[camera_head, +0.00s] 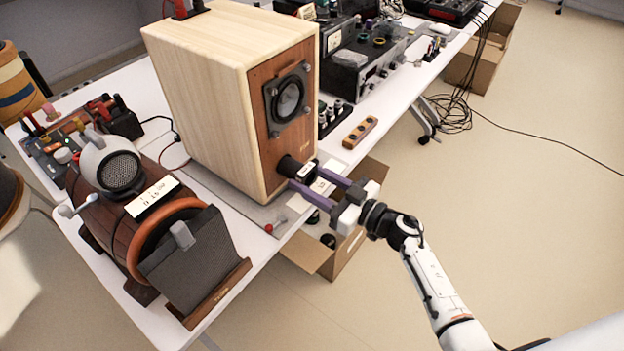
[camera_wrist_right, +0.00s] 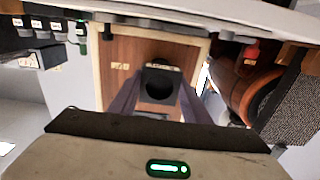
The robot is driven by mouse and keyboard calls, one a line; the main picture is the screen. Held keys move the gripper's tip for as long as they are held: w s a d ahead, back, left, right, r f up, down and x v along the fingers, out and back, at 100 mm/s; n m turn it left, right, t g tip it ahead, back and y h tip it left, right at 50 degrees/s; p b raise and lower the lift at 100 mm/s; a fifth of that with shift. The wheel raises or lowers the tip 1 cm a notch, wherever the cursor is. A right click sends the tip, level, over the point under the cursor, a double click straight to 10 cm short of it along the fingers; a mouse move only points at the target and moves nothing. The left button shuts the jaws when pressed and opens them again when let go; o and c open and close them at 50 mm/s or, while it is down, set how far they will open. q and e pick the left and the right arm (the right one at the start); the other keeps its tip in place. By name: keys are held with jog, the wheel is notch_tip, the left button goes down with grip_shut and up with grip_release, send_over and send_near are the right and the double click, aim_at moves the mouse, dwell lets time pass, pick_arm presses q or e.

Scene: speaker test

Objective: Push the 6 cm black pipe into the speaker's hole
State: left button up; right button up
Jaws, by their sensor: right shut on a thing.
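The wooden speaker (camera_head: 215,95) stands upright on the table, with a black driver cone (camera_head: 288,97) high on its brown front. The black pipe (camera_head: 288,167), with a white label near its outer end, sticks out from low on that front. The speaker's hole is hidden behind the pipe, and I cannot tell how deep the pipe sits. My right gripper (camera_head: 304,176) is shut on the pipe, one purple finger on each side. In the right wrist view the pipe's round dark end (camera_wrist_right: 160,84) shows between the fingers. My left gripper is not in view.
A wooden barrel-shaped device (camera_head: 112,205) with a dark grille stands left of the speaker. A small wooden block (camera_head: 360,132) lies right of it, with electronics (camera_head: 375,60) behind. An open cardboard box (camera_head: 345,245) stands below the table edge, under my gripper. Open floor lies right.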

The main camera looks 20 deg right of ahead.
aim_at(295, 172)
jog(key=shift+x, duration=1.1)
dwell(0.6)
jog(key=shift+x, duration=1)
dwell(1.1)
jog(key=o, duration=1.3)
jog(key=shift+c, duration=0.2)
jog(key=shift+a, duration=0.1)
